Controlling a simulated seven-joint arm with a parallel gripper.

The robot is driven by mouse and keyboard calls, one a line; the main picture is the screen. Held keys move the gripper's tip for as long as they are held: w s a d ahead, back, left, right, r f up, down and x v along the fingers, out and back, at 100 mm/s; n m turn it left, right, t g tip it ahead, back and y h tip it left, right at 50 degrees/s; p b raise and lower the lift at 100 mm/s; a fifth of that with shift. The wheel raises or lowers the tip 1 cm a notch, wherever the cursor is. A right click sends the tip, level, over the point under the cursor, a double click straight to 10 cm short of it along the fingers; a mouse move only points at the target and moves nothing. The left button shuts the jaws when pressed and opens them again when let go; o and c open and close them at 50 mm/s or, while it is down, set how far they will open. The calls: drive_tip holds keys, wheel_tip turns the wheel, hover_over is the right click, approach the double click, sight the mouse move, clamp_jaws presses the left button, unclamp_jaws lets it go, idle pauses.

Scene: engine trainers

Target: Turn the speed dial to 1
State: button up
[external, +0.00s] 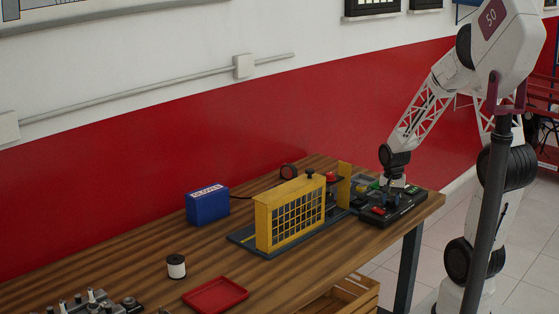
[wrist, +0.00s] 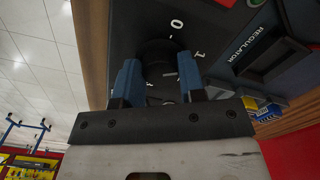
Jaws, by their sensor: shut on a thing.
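The speed dial (wrist: 157,50) is a dark round knob on a black panel (wrist: 215,30) in the wrist view. A white 0 and a white 1 are printed beside it; other marks are partly hidden by my fingers. My gripper (wrist: 160,75) has its two blue fingers on either side of the knob, shut on it. Which mark the dial points to cannot be told. In the external view my gripper (external: 393,190) reaches down onto the black control box (external: 402,210) at the table's right end, and the dial is hidden there.
A panel part labelled REGULATOR (wrist: 262,45) lies right of the dial. A yellow guard cage (external: 290,215) stands left of the control box, with a blue box (external: 207,204) behind. A red tray (external: 215,295) and a spool (external: 176,267) lie on the wooden table (external: 130,262).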

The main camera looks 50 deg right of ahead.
sight(385, 198)
drive_tip(key=o, duration=0.9)
drive_tip(key=shift+r, duration=3.95)
